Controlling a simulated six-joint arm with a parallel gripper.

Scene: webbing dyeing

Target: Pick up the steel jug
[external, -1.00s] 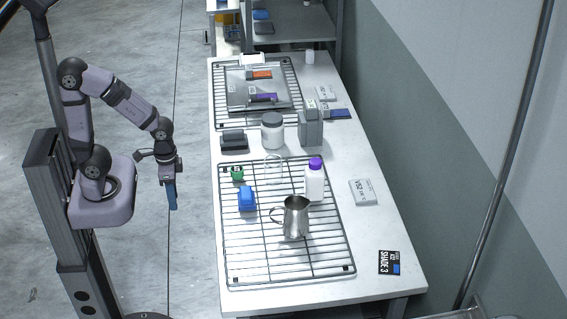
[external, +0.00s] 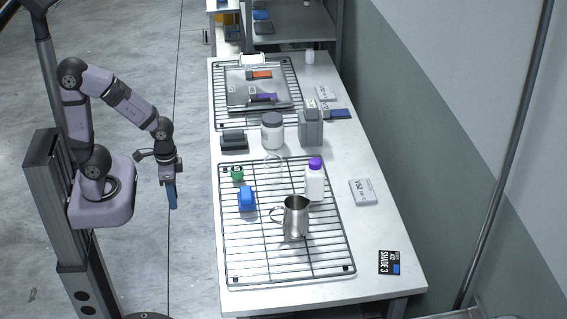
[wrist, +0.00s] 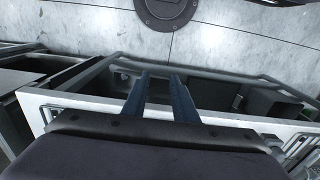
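The steel jug (external: 297,216) stands upright on the front wire rack (external: 230,262), with its handle on the left side. My gripper (external: 172,205) hangs fingers down beyond the table's left edge, well to the left of the jug and apart from it. In the wrist view my gripper (wrist: 160,80) shows two blue fingers with a gap between them and nothing held. The jug cannot be made out in the wrist view.
A white bottle with a purple cap (external: 314,182) stands close behind the jug. A blue object (external: 247,199) and a small green one (external: 237,173) sit left of it. A grey-lidded jar (external: 272,131) stands farther back.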

